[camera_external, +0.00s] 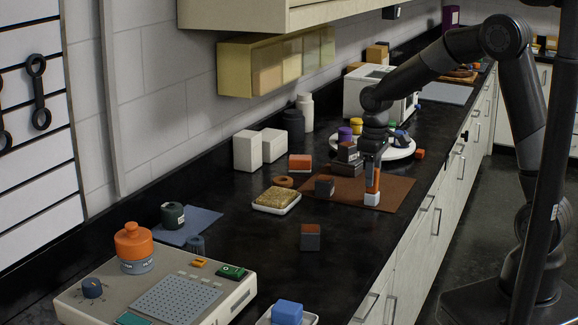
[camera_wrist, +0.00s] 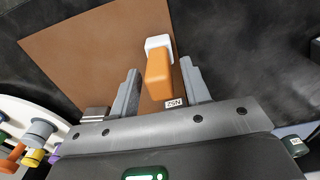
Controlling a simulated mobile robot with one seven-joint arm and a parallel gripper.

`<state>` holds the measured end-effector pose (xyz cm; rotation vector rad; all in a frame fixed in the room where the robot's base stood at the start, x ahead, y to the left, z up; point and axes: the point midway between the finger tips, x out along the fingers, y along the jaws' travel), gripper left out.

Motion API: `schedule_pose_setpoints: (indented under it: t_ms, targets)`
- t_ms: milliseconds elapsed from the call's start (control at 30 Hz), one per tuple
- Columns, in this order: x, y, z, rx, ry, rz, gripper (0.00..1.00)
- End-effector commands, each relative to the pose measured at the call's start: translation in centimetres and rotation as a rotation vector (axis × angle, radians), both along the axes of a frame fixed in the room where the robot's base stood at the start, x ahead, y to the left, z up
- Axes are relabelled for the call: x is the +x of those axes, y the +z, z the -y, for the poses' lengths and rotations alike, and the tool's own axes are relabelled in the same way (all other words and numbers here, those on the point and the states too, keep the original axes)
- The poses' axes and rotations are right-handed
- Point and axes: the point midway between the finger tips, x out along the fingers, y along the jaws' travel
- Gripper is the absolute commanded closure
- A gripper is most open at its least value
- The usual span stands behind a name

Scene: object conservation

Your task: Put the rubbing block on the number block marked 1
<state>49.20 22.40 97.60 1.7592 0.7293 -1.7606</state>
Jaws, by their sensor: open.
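My gripper (camera_external: 372,163) points down over the brown mat (camera_external: 400,192). Its two open fingers (camera_wrist: 161,88) stand on either side of an orange block with a white end (camera_wrist: 158,44), which also shows under the gripper in the external view (camera_external: 372,198). I cannot tell whether the fingers touch it. No number 1 is legible, and no block is clearly identifiable as the rubbing block.
A white dish with a tan sponge (camera_external: 275,198) and an orange-topped block (camera_external: 300,163) lie left of the mat. A round white tray (camera_external: 398,150) with coloured pieces stands behind. A control box (camera_external: 150,285) fills the front left.

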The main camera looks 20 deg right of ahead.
Motion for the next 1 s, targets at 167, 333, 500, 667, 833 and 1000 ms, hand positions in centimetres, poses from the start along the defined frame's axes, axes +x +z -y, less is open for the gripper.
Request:
schedule_pose_setpoints:
  t_ms: [167, 333, 500, 667, 833, 1000]
  targets:
    - [0.1, 4.0, 0.0, 0.003, -0.001, 0.006, 0.57]
    - [0.0, 7.5, 0.0, 0.002, -0.001, 0.005, 0.57]
    - [0.0, 9.7, 0.0, 0.000, 0.000, 0.001, 0.57]
    - [0.0, 10.4, 0.0, 0.000, 0.000, 0.001, 0.57]
    - [-0.1, 10.7, 0.3, 0.002, -0.007, 0.005, 0.57]
    - [-1.5, 12.4, 3.4, 0.019, -0.082, 0.050, 0.57]
